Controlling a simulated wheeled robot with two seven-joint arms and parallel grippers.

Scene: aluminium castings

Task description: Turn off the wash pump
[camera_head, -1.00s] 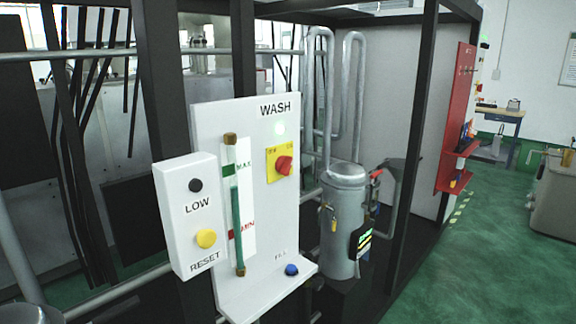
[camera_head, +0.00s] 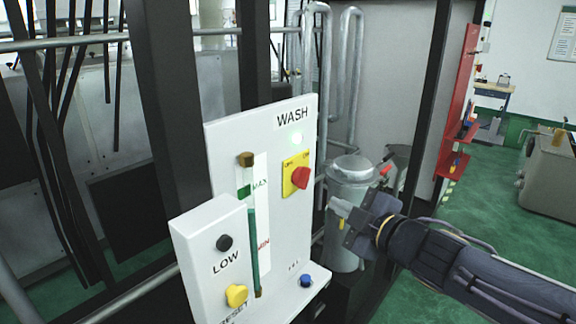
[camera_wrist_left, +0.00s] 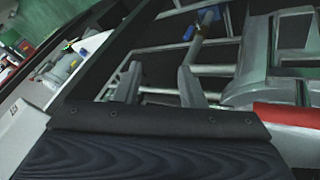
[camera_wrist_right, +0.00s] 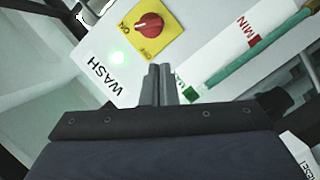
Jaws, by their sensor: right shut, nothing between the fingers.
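The white WASH panel (camera_head: 222,150) carries a red rotary knob (camera_head: 300,178) on a yellow plate (camera_head: 287,187). A green lamp (camera_head: 297,138) above it is lit. My right gripper (camera_head: 335,204) is to the right of the panel and slightly below the knob, apart from it, with its fingers together and empty. In the right wrist view the red knob (camera_wrist_right: 148,25) is ahead of the right fingers (camera_wrist_right: 158,72), with the lit green lamp (camera_wrist_right: 118,57) to its left. My left gripper (camera_wrist_left: 158,80) shows only in the left wrist view, its fingers apart with nothing between them.
A LOW box with a black button (camera_head: 224,242) and yellow RESET button (camera_head: 236,295) stands in front of the panel. A level tube (camera_head: 253,245) and blue button (camera_head: 305,281) are on the panel. A grey canister (camera_head: 350,190) stands behind my right gripper.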

